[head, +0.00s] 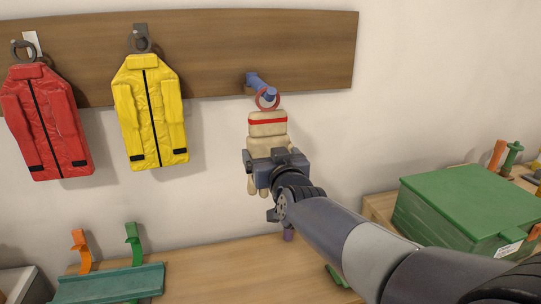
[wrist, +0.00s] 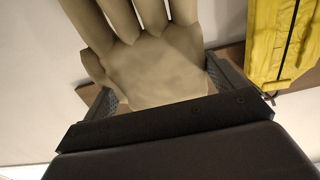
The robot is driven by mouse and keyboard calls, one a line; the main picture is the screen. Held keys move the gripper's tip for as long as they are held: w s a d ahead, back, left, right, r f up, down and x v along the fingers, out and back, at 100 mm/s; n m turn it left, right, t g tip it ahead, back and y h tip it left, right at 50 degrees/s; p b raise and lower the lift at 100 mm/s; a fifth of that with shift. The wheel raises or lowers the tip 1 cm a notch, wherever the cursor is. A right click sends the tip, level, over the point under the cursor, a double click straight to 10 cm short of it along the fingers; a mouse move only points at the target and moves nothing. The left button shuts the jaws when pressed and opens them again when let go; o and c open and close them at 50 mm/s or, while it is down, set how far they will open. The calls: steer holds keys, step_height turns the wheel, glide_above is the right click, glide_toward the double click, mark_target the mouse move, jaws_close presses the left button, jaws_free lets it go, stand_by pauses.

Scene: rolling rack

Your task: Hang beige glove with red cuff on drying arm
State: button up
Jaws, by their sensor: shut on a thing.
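The beige glove (head: 267,129) with a red cuff band hangs fingers down in front of the wall in the head view. A red ring loop (head: 267,98) sits on top of its cuff. The drying arm is a blue peg (head: 259,86) sticking out of the wooden board. The loop overlaps the peg's tip; I cannot tell whether it is around the peg or in front of it. My gripper (head: 272,160) is shut on the glove across its palm and hides part of it. In the wrist view the glove (wrist: 160,65) fills the space between the jaws (wrist: 165,92).
A red jacket (head: 45,120) and a yellow jacket (head: 150,110) hang left of the glove on the wooden board (head: 210,45). Below are a teal tray (head: 108,285) and a green box (head: 465,210) at right. The wall between the yellow jacket and glove is clear.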

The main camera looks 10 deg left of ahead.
stand_by(0.3)
steer(key=o, duration=0.7)
steer(key=shift+o, duration=0.2)
steer(key=v, duration=1)
steer(key=shift+s+d+b, duration=0.15)
steer(key=shift+s+b, duration=0.15)
steer(key=shift+s, duration=0.05)
steer(key=x, duration=0.5)
steer(key=p+x, duration=0.1)
steer(key=x, duration=0.4)
steer(key=shift+w+r, duration=0.2)
steer(key=shift+w, duration=0.15)
steer(key=shift+s+r, duration=0.2)
steer(key=shift+s, duration=0.25)
